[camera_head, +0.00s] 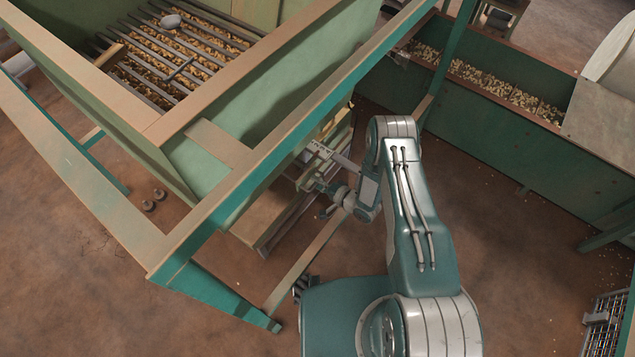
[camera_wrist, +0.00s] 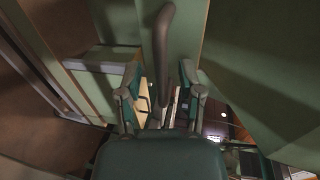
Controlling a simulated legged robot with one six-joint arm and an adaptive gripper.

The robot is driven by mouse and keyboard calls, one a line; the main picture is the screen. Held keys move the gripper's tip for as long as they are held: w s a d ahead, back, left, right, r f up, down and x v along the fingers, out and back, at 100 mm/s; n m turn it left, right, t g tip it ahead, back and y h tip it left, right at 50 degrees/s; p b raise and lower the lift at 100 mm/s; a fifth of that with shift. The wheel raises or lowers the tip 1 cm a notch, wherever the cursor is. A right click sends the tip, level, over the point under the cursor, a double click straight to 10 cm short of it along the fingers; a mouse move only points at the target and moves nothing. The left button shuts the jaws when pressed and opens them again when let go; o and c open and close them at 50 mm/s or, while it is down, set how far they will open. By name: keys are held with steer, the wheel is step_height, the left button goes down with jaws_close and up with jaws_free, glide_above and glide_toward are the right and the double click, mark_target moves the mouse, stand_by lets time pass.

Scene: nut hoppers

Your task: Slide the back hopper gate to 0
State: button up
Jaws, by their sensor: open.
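In the wrist view my gripper (camera_wrist: 160,88) is open, with one finger on each side of a dark bent handle (camera_wrist: 163,35). The handle runs down between the fingers; I cannot tell whether they touch it. The gate plate and any 0 mark cannot be made out.
A green frame beam (camera_head: 290,130) slants across above my gripper, with a leg (camera_head: 225,295) at the lower left. A long nut trough (camera_head: 480,115) stands at the upper right. A wooden chute (camera_head: 275,220) lies under the hopper. Brown floor (camera_head: 520,270) is clear at the right.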

jaws_close()
steer(key=r+x, duration=0.1)
steer(key=x, duration=0.6)
steer(key=shift+w+a+r, duration=0.2)
steer(key=shift+w+a, duration=0.05)
steer(key=shift+a, duration=0.1)
steer(key=shift+c, duration=1)
jaws_free()
steer(key=shift+o, duration=1)
steer(key=shift+a, duration=0.15)
steer(key=v, duration=1.2)
